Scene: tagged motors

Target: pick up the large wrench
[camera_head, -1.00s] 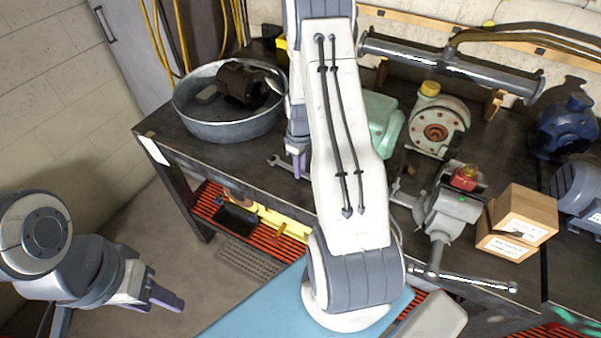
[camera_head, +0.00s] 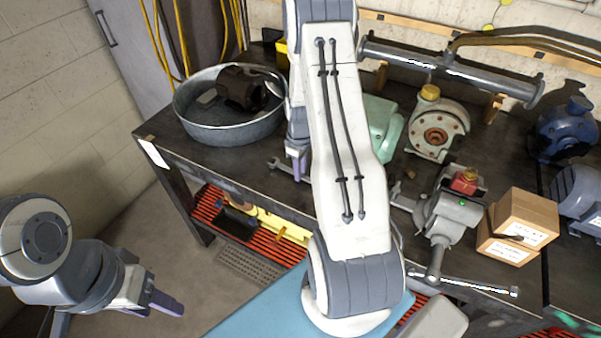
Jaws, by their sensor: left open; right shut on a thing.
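The large wrench (camera_head: 277,164) lies at the front of the dark workbench. Its open-jawed left end shows, and most of its length is hidden behind my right arm. My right gripper (camera_head: 298,166) points down at the wrench, just right of that end, and is shut on it. The wrench looks at or very near bench height; I cannot tell if it is clear of the surface. My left gripper (camera_head: 167,303) is open and empty at the lower left, over the floor and well away from the bench.
A round metal tub (camera_head: 228,133) holding a dark motor stands left of the wrench. A grey vise (camera_head: 450,215), cardboard boxes (camera_head: 518,226), a flanged pump (camera_head: 437,130) and a green casing (camera_head: 383,122) stand to the right. A shelf with red slats (camera_head: 212,204) is below.

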